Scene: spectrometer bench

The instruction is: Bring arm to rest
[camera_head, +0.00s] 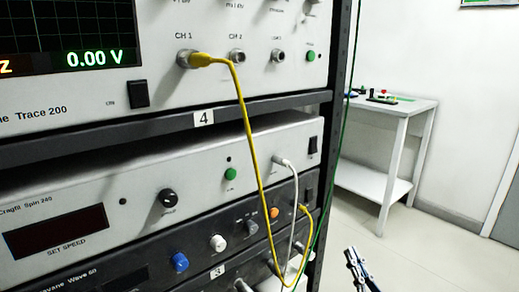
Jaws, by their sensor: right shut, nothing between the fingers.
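My right gripper (353,262) shows at the bottom of the head view, right of the instrument rack. Its fingers are shut with nothing between them. It is apart from the rack and the cables, with the floor behind it. Most of the right arm is out of the picture. My left gripper is not in view.
The dark rack (338,110) holds several instruments on the left. A yellow cable (247,125) runs from CH 1 down to a lower unit. A white cable (294,195) and a green cable (334,180) hang near the rack's right edge. A white table (390,122) stands behind; floor is clear.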

